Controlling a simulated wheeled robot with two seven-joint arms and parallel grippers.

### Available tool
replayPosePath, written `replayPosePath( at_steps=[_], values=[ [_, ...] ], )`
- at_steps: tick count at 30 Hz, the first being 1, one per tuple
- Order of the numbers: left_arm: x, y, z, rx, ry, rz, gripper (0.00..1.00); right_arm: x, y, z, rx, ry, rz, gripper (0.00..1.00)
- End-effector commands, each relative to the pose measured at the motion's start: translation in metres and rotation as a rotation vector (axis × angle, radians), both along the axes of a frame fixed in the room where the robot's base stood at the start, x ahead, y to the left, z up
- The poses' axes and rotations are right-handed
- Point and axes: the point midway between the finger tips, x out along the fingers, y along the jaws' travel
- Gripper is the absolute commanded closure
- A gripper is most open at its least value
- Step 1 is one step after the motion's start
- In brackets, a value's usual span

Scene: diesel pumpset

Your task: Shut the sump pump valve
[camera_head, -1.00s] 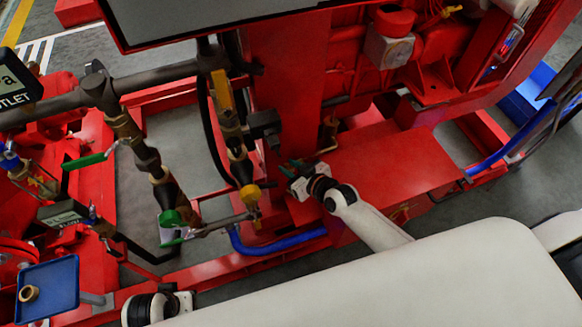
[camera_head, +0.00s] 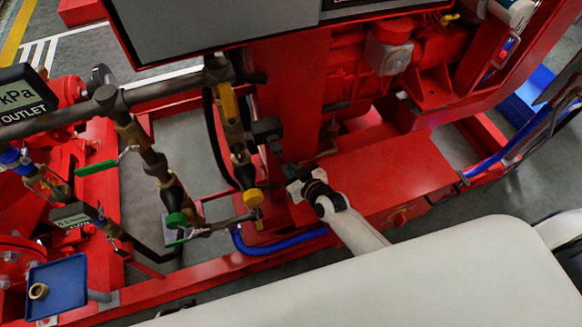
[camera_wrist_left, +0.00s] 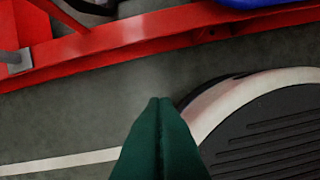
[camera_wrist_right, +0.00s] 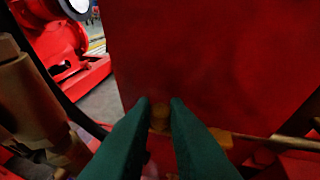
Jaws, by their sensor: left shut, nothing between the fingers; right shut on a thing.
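My right gripper (camera_head: 289,170) is low in front of the red upright, beside the pump pipework in the head view. In the right wrist view its dark green fingers (camera_wrist_right: 158,106) are closed on a small brass-coloured part (camera_wrist_right: 160,117), mostly hidden by them. I cannot tell whether this is the sump pump valve's handle. A brass pipe (camera_wrist_right: 262,138) runs to the right behind the fingers. My left gripper's fingers (camera_wrist_left: 160,102) are shut and empty above the grey floor in the left wrist view.
A blue hose (camera_head: 278,243) curves below. A blue tray (camera_head: 66,285) holds a brass ring (camera_head: 38,291). Red frame rails border the floor.

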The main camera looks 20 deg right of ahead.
Motion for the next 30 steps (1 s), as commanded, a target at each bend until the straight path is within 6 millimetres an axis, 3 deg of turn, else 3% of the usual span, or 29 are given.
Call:
replayPosePath(
  at_steps=[11,12,15,27,30],
  values=[
    [-0.002,0.0,-0.003,0.0,0.001,-0.001,1.0,0.001,-0.001,0.001,-0.001,-0.004,-0.007,1.0],
    [-0.002,0.0,-0.003,0.0,0.001,-0.001,1.0,0.001,-0.001,0.001,-0.001,-0.004,-0.007,0.8],
    [-0.001,0.0,-0.003,0.0,0.001,-0.001,1.0,0.001,-0.001,0.001,0.0,-0.004,-0.006,0.64],
    [-0.001,0.0,-0.001,-0.001,-0.005,0.0,1.0,-0.006,-0.002,0.003,0.0,-0.001,-0.004,0.64],
    [-0.013,0.001,-0.017,0.0,0.015,-0.003,1.0,-0.017,-0.005,0.008,-0.001,0.0,-0.004,0.64]
  ],
)
